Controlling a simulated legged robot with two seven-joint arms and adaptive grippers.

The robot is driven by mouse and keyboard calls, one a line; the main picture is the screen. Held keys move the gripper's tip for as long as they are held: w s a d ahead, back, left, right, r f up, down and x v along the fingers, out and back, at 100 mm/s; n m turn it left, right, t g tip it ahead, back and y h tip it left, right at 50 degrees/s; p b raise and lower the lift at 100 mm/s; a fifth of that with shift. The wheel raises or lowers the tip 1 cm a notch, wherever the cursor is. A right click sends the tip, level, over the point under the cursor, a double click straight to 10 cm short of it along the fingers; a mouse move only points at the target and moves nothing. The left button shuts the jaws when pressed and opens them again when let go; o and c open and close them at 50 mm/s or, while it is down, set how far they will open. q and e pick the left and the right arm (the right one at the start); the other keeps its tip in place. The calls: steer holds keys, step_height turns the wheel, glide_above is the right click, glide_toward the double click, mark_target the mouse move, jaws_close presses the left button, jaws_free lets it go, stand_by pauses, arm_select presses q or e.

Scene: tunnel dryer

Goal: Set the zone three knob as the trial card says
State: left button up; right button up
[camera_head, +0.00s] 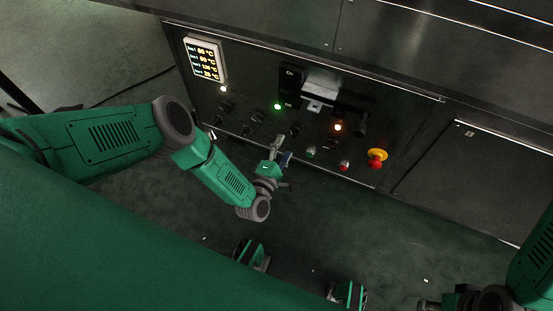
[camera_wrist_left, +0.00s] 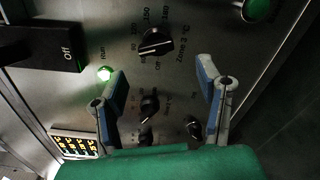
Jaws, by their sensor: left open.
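The zone three knob (camera_wrist_left: 157,42) is a black pointer knob on the metal panel, with a printed temperature scale and "Zone 3 °C" beside it. My left gripper (camera_wrist_left: 160,70) is open and empty; its two blue-grey fingers stand apart below the knob in the left wrist view, not visibly touching it. In the head view the left gripper (camera_head: 280,150) is just in front of the panel's lower edge. A lit readout (camera_head: 204,60) at the panel's upper left shows several temperatures, too small to read surely. I cannot make out a trial card. My right gripper (camera_head: 430,303) is barely in view at the bottom.
Other knobs (camera_wrist_left: 150,108) sit near the left fingers. A green Run lamp (camera_wrist_left: 104,74) and a black Off switch (camera_wrist_left: 40,48) are to the left.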

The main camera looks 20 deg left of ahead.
arm_select(q)
steer(key=s, duration=0.6)
steer(key=shift+a+f, duration=0.1)
steer(key=shift+a, duration=0.05)
steer(key=s+d+r+m+g+h, duration=0.1)
steer(key=s+d+m+g+h, duration=0.55)
steer(key=m, duration=0.65)
steer(key=s+a+r+m+g+y, duration=0.4)
steer(key=s+a+r+m+g, duration=0.1)
steer(key=s+a, duration=0.4)
steer(key=s+a+r+m+g+y, duration=0.35)
steer(key=s+a+r+g, duration=0.2)
steer(key=s+a, duration=0.35)
step_height(320, 180, up, 17)
steer(key=d+p, duration=0.1)
steer(key=p, duration=1.7)
steer(key=shift+m, duration=0.35)
